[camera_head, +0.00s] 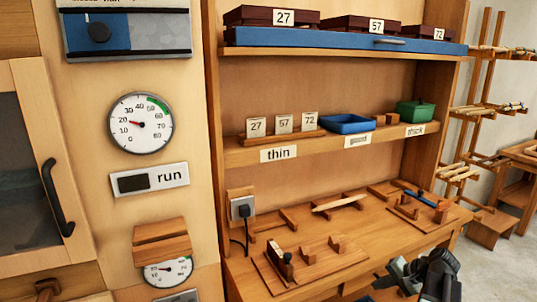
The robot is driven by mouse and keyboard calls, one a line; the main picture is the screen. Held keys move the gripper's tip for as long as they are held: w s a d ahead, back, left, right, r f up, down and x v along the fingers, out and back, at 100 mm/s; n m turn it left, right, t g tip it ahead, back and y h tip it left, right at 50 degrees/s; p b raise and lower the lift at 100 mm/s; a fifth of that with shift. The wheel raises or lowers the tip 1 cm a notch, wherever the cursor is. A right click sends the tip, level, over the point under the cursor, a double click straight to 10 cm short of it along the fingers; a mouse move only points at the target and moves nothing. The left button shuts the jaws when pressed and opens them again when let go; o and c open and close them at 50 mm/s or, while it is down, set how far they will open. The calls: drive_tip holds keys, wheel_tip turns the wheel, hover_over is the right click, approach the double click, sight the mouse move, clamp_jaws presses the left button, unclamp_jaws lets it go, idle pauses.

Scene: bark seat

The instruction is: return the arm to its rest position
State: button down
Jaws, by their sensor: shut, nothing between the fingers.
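My gripper (401,272) shows at the bottom right of the head view, low in front of the wooden workbench (385,247). It is dark grey and black, and its fingers are shut with nothing held between them. The rest of my arm is mostly out of the picture below. The gripper looks close to the bench's front edge; I cannot tell whether it touches anything.
Wooden jigs (310,262) and a blue-handled tool (420,197) lie on the bench. The shelf above holds a blue tray (347,123) and a green box (416,112). A cabinet with a black handle (56,197) stands left. Wooden racks (490,120) stand right.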

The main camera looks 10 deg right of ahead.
drive_tip(key=w+a+r+n+g+p, duration=0.1)
drive_tip(key=w+a+n, duration=0.1)
drive_tip(key=a, duration=0.7)
drive_tip(key=w+a+r+n+g+p, duration=0.1)
drive_tip(key=w+a+n+p, duration=0.1)
drive_tip(key=a, duration=0.7)
drive_tip(key=w+a+r+n+g+p, duration=0.1)
drive_tip(key=w+a+n+g, duration=0.1)
drive_tip(key=a, duration=0.7)
drive_tip(key=shift+w+a+y+p, duration=0.25)
drive_tip(key=shift+w+y+p, duration=0.05)
drive_tip(key=shift+w+p, duration=0.1)
drive_tip(key=s+a+n+g+h+p, duration=0.1)
drive_tip(key=s+a+n, duration=0.15)
drive_tip(key=a, duration=0.45)
drive_tip(key=s+a+n+g+h+p, duration=0.1)
drive_tip(key=s+a+n+h+p, duration=0.15)
drive_tip(key=a, duration=0.35)
drive_tip(key=shift+n+g+h, duration=0.3)
drive_tip(key=shift+g+h, duration=0.1)
drive_tip(key=shift+h, duration=0.25)
drive_tip(key=d, duration=0.2)
drive_tip(key=s+d+b, duration=0.1)
drive_tip(key=d, duration=0.1)
drive_tip(key=shift+s+f, duration=0.15)
drive_tip(key=shift+f, duration=0.05)
